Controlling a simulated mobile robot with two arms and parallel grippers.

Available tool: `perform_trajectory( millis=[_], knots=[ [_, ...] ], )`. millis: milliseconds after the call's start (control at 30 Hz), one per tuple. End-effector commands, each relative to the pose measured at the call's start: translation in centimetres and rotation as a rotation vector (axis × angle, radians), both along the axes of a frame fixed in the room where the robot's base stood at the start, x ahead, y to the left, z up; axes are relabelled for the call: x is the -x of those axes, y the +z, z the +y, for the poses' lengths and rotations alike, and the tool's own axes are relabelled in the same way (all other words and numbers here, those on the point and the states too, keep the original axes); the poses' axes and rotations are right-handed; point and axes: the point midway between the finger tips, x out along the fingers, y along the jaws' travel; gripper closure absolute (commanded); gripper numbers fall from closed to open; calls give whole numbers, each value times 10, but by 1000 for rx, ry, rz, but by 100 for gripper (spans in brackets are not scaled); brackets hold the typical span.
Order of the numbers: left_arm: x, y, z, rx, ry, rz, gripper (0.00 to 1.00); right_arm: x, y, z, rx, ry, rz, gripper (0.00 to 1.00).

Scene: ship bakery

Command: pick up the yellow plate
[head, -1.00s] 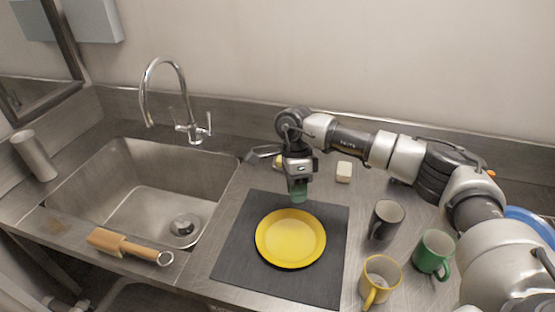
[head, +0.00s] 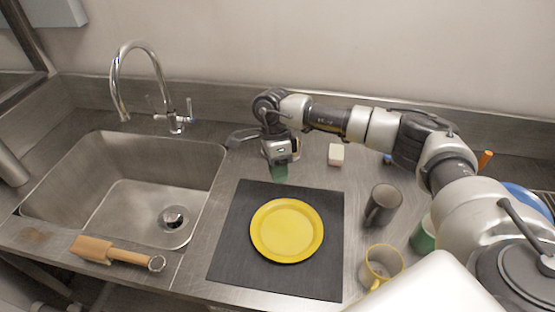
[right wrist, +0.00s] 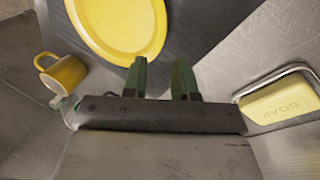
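The yellow plate (head: 287,230) lies flat on a dark square mat (head: 228,262) on the steel counter. It also shows at the top of the right wrist view (right wrist: 122,22). My right gripper (head: 281,174) is behind the plate's far rim, pointing down, apart from the plate. In the right wrist view its two green fingers (right wrist: 160,80) stand apart with nothing between them. My left gripper is in neither view now.
A black mug (head: 383,205), a yellow mug (head: 381,266) and a partly hidden green mug (head: 423,238) stand right of the mat. A sink (head: 135,200) and a wooden-handled tool (head: 112,252) are left. Soap (right wrist: 282,103) lies in a dish near my right gripper.

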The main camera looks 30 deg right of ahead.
Motion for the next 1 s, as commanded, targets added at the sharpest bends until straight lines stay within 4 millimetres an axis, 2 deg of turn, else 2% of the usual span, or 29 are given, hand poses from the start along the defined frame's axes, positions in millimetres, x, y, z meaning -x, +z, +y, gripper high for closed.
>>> perform_trajectory(
  millis=[200, 500, 900, 1000],
  knots=[
    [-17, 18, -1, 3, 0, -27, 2, 14, -36, 3, 0, 0, 5, 72],
    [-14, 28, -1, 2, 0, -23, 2, 25, -73, 6, -1, 0, 1, 72],
    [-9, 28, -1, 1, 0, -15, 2, 27, -79, 6, -2, 0, 0, 72],
    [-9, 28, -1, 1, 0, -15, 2, 27, -79, 6, -1, 1, 0, 87]
  ],
)
